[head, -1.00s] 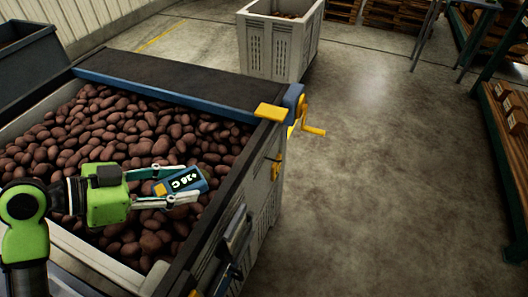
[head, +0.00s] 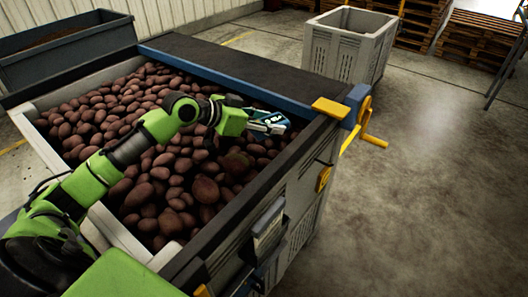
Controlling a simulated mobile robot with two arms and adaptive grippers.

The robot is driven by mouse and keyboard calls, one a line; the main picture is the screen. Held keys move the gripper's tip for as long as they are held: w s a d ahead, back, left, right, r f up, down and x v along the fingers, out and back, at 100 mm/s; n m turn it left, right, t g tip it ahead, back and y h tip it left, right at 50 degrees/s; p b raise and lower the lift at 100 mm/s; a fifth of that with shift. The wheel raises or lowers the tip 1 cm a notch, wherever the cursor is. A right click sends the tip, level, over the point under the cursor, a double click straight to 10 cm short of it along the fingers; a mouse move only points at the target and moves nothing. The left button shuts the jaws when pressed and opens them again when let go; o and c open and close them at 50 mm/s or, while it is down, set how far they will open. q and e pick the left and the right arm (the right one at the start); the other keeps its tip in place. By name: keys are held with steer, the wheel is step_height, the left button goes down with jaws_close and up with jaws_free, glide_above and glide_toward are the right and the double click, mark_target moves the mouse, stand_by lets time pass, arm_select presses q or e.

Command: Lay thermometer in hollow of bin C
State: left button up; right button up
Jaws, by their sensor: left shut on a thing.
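The thermometer (head: 268,121) is a small blue device with a pale display. My left gripper (head: 266,123) is shut on it and holds it above the potatoes near the right wall of the big bin. The bin (head: 300,150) in front of me is full of reddish-brown potatoes (head: 175,185); no letter on it can be read from here. I cannot clearly make out a hollow in the potatoes, though a darker patch (head: 232,165) lies below the gripper. My right gripper is not in view.
A dark belt with a blue edge (head: 225,75) crosses the bin's far side. A yellow plate (head: 330,107) and yellow crank (head: 368,130) sit at its right end. A grey crate (head: 345,45) stands behind, a dark container (head: 65,45) at the left. The floor at right is clear.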

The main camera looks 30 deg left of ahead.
mark_target(268, 154)
arm_select(q)
step_height(268, 154, down, 8)
steer(key=shift+d, duration=0.1)
steer(key=shift+f, duration=0.35)
steer(key=shift+f, duration=0.1)
steer(key=o, duration=1.3)
steer(key=shift+s+p, duration=0.25)
steer(key=shift+p, duration=0.05)
steer(key=p+v, duration=0.4)
steer(key=v, duration=0.7)
steer(key=shift+s+a+r, duration=0.15)
steer(key=shift+a+r, duration=0.15)
steer(key=shift+a, duration=0.05)
